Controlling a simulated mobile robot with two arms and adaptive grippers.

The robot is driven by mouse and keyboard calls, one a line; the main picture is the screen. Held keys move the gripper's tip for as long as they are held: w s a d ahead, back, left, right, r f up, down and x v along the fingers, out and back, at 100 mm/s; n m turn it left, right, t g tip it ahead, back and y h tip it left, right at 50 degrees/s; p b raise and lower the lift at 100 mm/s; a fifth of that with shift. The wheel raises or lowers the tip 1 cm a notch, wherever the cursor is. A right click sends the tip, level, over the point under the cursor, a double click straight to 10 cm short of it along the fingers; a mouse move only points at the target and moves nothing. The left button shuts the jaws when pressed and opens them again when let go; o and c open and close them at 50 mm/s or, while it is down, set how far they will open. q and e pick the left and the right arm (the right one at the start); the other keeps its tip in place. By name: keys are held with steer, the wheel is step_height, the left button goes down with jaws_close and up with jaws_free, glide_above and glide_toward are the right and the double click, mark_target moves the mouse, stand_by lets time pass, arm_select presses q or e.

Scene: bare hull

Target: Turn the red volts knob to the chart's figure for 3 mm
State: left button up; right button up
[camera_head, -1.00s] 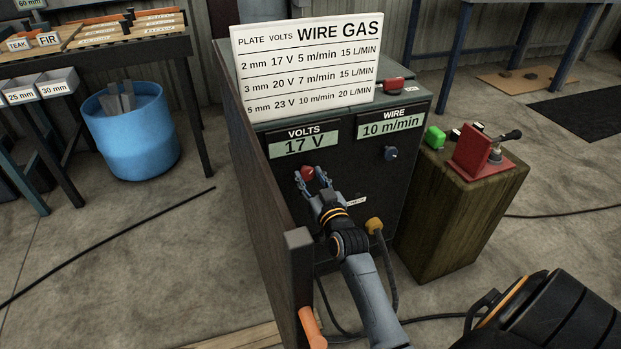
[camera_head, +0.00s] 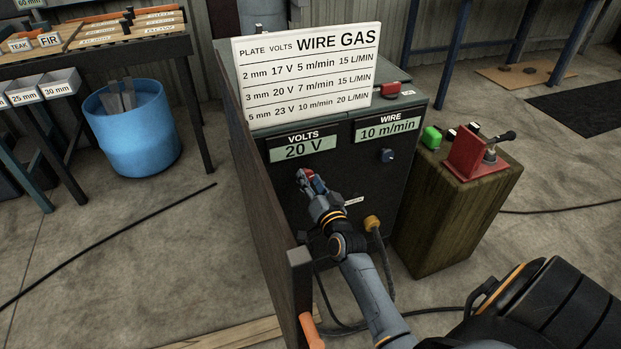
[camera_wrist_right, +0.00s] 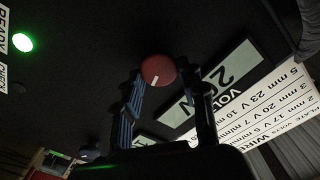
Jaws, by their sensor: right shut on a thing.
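The red volts knob (camera_head: 306,174) is on the dark front panel of the welder, below the volts display (camera_head: 303,147), which reads 20 V. My right gripper (camera_head: 311,180) is shut on the knob. In the right wrist view the knob (camera_wrist_right: 158,70) with its pale pointer mark shows between the fingertips of my right gripper (camera_wrist_right: 162,82). The chart (camera_head: 307,72) stands on top of the welder; its 3 mm row reads 20 V, 7 m/min, 15 L/MIN. My left gripper is not in view.
The wire display (camera_head: 387,128) reads 10 m/min, with a blue knob (camera_head: 387,155) below it. A dark side panel (camera_head: 262,190) stands close left of my right arm. A yellow cable plug (camera_head: 372,223) is below right. A wooden block (camera_head: 455,215) stands to the right.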

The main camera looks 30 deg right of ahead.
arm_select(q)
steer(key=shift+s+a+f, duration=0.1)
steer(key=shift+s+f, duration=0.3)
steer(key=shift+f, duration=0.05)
arm_select(e)
steer(key=shift+r+m, duration=0.1)
steer(key=shift+m, duration=0.4)
steer(key=o, duration=1.1)
steer(key=shift+s, duration=0.1)
steer(key=v, duration=1.1)
steer(key=shift+s, duration=0.35)
